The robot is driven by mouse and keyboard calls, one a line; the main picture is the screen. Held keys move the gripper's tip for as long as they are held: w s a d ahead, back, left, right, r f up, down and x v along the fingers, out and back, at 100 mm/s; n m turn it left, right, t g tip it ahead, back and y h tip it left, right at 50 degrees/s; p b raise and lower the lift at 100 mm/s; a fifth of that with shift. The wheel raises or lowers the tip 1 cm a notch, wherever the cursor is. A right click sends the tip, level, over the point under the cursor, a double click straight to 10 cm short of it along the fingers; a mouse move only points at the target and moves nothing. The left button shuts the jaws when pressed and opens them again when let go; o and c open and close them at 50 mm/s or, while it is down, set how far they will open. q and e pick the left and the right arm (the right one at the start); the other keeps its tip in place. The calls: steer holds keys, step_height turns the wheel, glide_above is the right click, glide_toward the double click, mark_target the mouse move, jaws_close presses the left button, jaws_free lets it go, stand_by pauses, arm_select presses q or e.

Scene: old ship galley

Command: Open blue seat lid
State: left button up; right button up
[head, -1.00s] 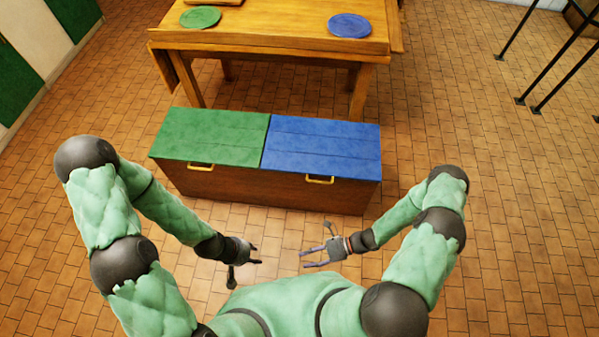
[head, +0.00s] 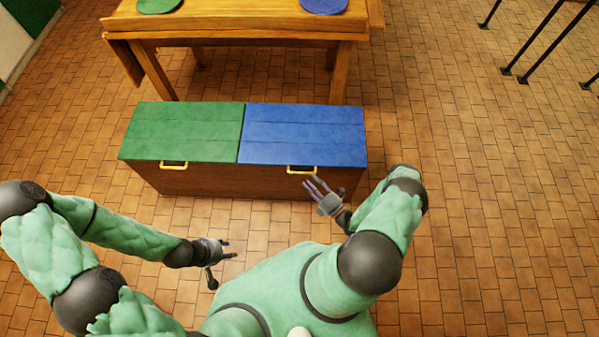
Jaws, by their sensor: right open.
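The blue seat lid (head: 304,130) lies flat and closed on the right half of a wooden bench box (head: 230,184). A yellow handle (head: 302,170) is at its front edge. My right gripper (head: 314,184) is open and empty, with its fingers pointing up toward the handle and just short of it in the picture. I cannot tell whether a fingertip touches the handle. My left gripper (head: 226,262) is open and empty, in front of the box and below the green half.
A green seat lid (head: 182,130) with its own yellow handle (head: 173,165) covers the left half, closed. A wooden table (head: 240,22) with a green plate (head: 160,5) and a blue plate (head: 324,5) stands behind. Black posts (head: 535,42) stand at the far right. The tiled floor around is clear.

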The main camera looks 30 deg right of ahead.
steer(key=b+x, duration=0.1)
steer(key=x, duration=0.5)
steer(key=shift+w, duration=0.3)
jaws_close()
